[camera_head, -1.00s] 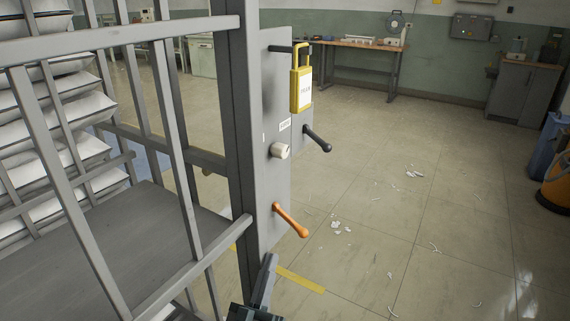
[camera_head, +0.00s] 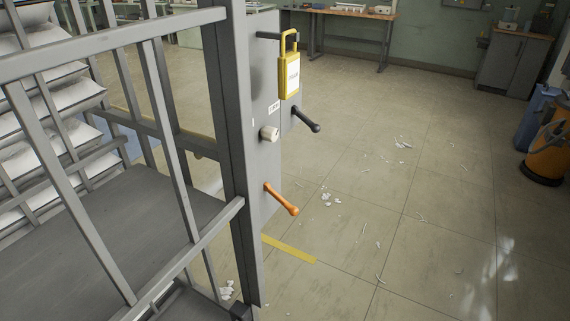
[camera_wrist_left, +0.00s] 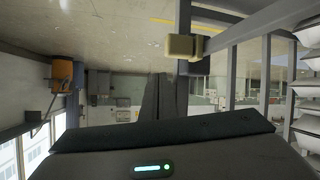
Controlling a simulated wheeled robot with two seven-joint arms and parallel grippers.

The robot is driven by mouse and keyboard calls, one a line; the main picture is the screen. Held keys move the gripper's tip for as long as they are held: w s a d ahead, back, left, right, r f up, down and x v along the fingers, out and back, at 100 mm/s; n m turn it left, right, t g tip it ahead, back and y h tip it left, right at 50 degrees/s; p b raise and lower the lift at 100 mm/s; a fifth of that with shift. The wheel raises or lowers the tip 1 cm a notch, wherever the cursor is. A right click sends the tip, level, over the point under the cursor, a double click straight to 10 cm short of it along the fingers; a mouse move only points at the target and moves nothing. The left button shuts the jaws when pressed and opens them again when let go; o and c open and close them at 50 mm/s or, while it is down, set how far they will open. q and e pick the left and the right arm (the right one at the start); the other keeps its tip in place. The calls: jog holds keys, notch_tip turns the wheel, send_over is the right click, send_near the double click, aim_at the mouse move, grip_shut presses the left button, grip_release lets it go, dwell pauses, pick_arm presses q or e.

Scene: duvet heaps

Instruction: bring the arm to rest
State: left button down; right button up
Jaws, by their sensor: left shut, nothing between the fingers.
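My left gripper (camera_wrist_left: 165,97) shows in the left wrist view as two dark fingers pressed together, shut and empty. In the head view only a small dark piece, perhaps part of my left arm, shows at the bottom edge by the foot of the grey post. The fingers touch nothing that I can see. The wrist view is upside down, with the floor at its top. My right gripper is in neither view.
A grey barred frame (camera_head: 117,42) with stacked white duvets (camera_head: 75,105) stands at left. Its post panel (camera_head: 262,95) carries a yellow padlock (camera_head: 289,75), a white knob (camera_head: 269,133), a black handle (camera_head: 306,120) and an orange handle (camera_head: 281,199). Open floor (camera_head: 400,230) with scraps lies right.

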pick_arm(q)
jog(key=s+a+f+g+y+p, duration=0.1)
jog(key=s+a+f+g, duration=0.2)
jog(key=s+f, duration=0.4)
jog(key=s+a+f+g+y+p, duration=0.1)
jog(key=s+a+f+g, duration=0.3)
jog(key=s+f, duration=0.4)
jog(key=s+a, duration=0.1)
jog(key=s, duration=0.5)
jog(key=shift+s+m+y, duration=0.2)
jog(key=shift+m+y, duration=0.1)
jog(key=shift+m, duration=0.1)
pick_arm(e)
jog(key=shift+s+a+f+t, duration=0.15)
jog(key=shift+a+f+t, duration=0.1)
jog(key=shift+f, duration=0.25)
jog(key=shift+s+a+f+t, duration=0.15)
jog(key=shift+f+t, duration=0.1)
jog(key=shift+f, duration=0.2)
pick_arm(q)
jog(key=shift+a+r, duration=0.1)
jog(key=shift+a, duration=0.05)
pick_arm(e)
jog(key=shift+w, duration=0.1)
